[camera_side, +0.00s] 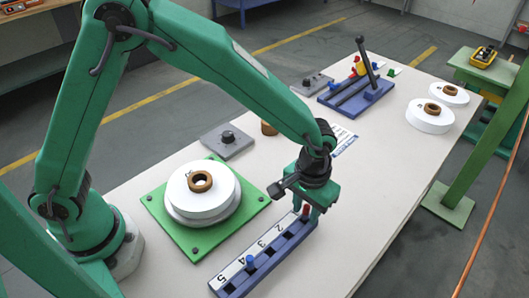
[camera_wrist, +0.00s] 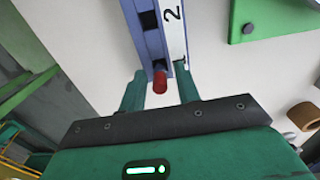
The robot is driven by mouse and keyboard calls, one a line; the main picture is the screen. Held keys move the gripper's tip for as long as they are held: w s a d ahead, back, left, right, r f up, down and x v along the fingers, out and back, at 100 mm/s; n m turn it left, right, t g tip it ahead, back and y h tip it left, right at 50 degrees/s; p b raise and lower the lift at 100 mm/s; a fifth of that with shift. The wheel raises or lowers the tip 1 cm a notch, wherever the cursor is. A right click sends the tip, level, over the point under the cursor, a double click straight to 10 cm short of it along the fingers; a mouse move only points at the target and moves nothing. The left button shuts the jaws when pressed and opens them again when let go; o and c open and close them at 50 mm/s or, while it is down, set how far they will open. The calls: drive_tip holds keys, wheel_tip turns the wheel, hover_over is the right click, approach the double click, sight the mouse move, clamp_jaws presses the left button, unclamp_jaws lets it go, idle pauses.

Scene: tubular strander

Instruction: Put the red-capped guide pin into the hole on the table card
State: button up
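The red-capped guide pin (camera_side: 306,210) stands in the far end of a blue rack (camera_side: 232,287) with a white strip numbered 2 to 5. Its red cap also shows in the wrist view (camera_wrist: 160,82). My gripper (camera_wrist: 160,88) is open, with one green finger on each side of the cap and visible gaps between. In the side view my gripper (camera_side: 314,206) hangs over that rack end and partly hides it. A white card with blue print (camera_side: 344,144) lies on the table behind my gripper; its hole cannot be made out.
A blue-capped pin (camera_side: 250,262) stands in the rack near 4 and 5. A green plate (camera_side: 203,243) with white discs lies left of the rack. A blue fixture with a black lever (camera_side: 372,90) stands farther back. The table right of the rack is clear.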

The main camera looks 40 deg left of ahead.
clamp_jaws()
drive_tip(key=shift+r, duration=0.15)
drive_tip(key=shift+r, duration=0.6)
drive_tip(key=s+d+r, duration=0.4)
drive_tip(key=s+r, duration=0.5)
drive_tip(key=s, duration=0.1)
drive_tip(key=shift+s+d+r, duration=0.25)
drive_tip(key=shift+s+d, duration=0.1)
